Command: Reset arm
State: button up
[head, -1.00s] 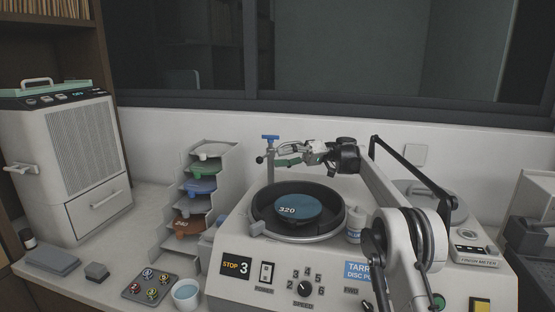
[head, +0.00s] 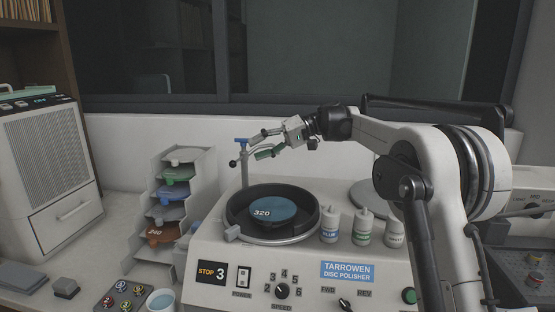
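My gripper (head: 262,143) is in the head view, raised above the back of the disc polisher, close to the blue-topped post (head: 241,160). Its fingers are spread apart and nothing shows between them. Whether it touches the post cannot be told. My arm reaches in from the right. The disc polisher (head: 300,266) stands below, with a blue disc marked 320 (head: 275,212) lying in its round black bowl (head: 311,201).
Three white bottles, one labelled blue (head: 329,226), stand on the polisher's right side. A rack (head: 204,167) of coloured discs stands to the left, with a white cabinet (head: 50,170) farther left. A small cup (head: 160,301) and a tray of round samples (head: 124,294) lie in front.

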jog(key=s+d+f+m+t+h, duration=0.25)
jog(key=s+d, duration=0.35)
jog(key=s, duration=0.5)
jog(key=s+d+f+m+t+h, duration=0.2)
jog(key=s+d+f+t+h, duration=0.3)
jog(key=s, duration=0.6)
jog(key=s+d+f+m+h, duration=0.1)
jog(key=s+d+m+h, duration=0.15)
jog(key=s+d, duration=0.65)
jog(key=s+d+f+t+h, duration=0.2)
jog(key=s+d+f, duration=0.3)
jog(key=s+f, duration=0.3)
jog(key=s+h, duration=0.1)
jog(key=s, duration=0.3)
jog(key=shift+s+d+f, duration=0.2)
jog(key=shift+s+f, duration=0.1)
jog(key=shift+t, duration=0.25)
jog(key=shift+c, duration=0.4)
